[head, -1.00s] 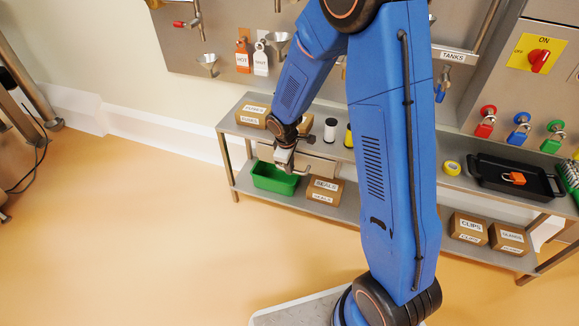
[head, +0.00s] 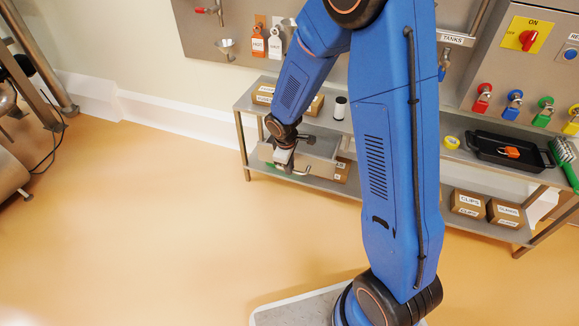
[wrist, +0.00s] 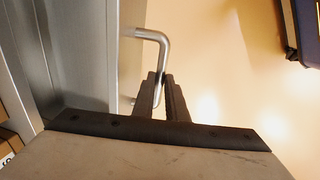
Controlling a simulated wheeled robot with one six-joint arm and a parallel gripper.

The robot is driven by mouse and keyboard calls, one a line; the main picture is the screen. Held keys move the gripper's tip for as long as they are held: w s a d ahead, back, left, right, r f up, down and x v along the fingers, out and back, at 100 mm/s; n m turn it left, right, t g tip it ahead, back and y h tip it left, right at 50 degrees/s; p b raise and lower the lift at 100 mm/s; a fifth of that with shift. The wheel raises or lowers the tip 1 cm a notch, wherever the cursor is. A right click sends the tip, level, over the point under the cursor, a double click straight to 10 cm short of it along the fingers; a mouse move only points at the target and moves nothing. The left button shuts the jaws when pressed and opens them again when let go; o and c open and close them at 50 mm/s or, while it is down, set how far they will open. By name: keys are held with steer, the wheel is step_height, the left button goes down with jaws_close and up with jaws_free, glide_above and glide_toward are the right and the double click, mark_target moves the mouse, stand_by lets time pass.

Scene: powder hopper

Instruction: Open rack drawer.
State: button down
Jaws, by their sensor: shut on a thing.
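The rack drawer (head: 318,168) is a grey metal drawer under the rack's top shelf. It stands pulled out from the rack, its front towards me. Its bent metal handle (wrist: 150,34) sticks out from the drawer front (wrist: 88,45) in the wrist view. My gripper (head: 285,163) is at the handle in the head view. In the wrist view my gripper's dark fingers (wrist: 166,82) are shut on the handle's bar. My arm and wrist hide part of the drawer and rack in the head view.
The steel rack (head: 245,104) carries boxes and a white spool (head: 339,108) on top. Labelled boxes (head: 468,203) stand on its lower shelf at the right. The floor (head: 180,230) before the drawer is clear.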

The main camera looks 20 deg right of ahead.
steer(key=shift+s+a, duration=0.2)
steer(key=shift+s, duration=0.15)
steer(key=c, duration=1.8)
jaws_free()
steer(key=shift+o, duration=0.2)
steer(key=shift+r, duration=0.1)
step_height(320, 180, up, 17)
steer(key=s+a, duration=0.2)
steer(key=shift+s, duration=0.4)
